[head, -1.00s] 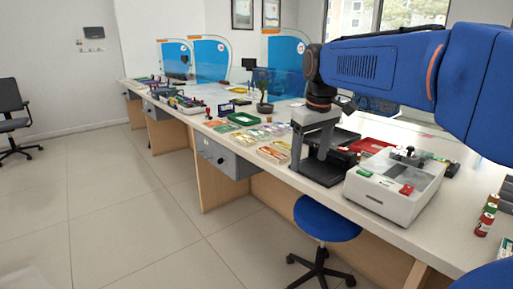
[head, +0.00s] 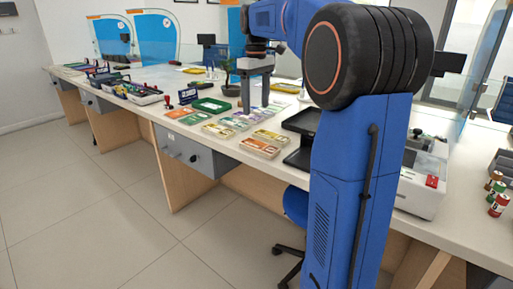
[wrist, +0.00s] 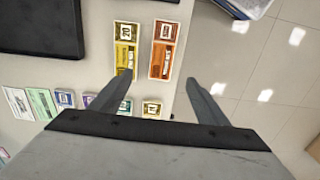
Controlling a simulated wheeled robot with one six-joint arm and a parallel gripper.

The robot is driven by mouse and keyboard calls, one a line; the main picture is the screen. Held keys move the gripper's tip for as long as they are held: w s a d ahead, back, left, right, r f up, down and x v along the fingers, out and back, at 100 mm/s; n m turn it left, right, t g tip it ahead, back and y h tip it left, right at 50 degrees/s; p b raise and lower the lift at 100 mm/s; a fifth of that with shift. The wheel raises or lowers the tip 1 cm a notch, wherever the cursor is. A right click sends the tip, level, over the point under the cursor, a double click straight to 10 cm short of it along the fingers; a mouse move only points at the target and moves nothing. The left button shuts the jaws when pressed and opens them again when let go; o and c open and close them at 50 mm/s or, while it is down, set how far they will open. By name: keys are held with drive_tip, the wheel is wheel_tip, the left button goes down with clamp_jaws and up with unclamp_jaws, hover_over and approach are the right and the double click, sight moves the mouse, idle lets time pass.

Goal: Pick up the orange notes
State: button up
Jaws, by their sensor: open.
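The orange notes (wrist: 164,50) lie flat on the counter in the wrist view, close to its edge above the floor. The yellow notes (wrist: 125,48) lie just to their left, with a narrow gap. In the head view the orange notes (head: 258,148) lie near the counter's front edge, left of a black tray. My gripper (wrist: 159,80) is open and empty. In the wrist view its fingers point toward the two bundles, with the orange notes ahead between the fingertip lines. In the head view my gripper (head: 255,103) hangs above the counter behind the notes.
The black tray (wrist: 40,25) is left of the yellow notes. Several smaller notes, including a green one (wrist: 42,103), lie nearer my gripper. A green tray (head: 210,105), a potted plant (head: 229,78) and a white machine (head: 425,185) stand on the counter. Floor is open in front.

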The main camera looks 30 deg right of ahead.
hover_over(257, 144)
drive_tip(key=f, duration=0.9)
drive_tip(key=shift+w+d, duration=0.1)
drive_tip(key=shift+w, duration=0.25)
drive_tip(key=shift+s+f, duration=0.25)
drive_tip(key=shift+f, duration=1.15)
drive_tip(key=shift+s+f, duration=0.2)
drive_tip(key=shift+f, duration=1.15)
drive_tip(key=c, duration=1.2)
drive_tip(key=shift+r, duration=0.15)
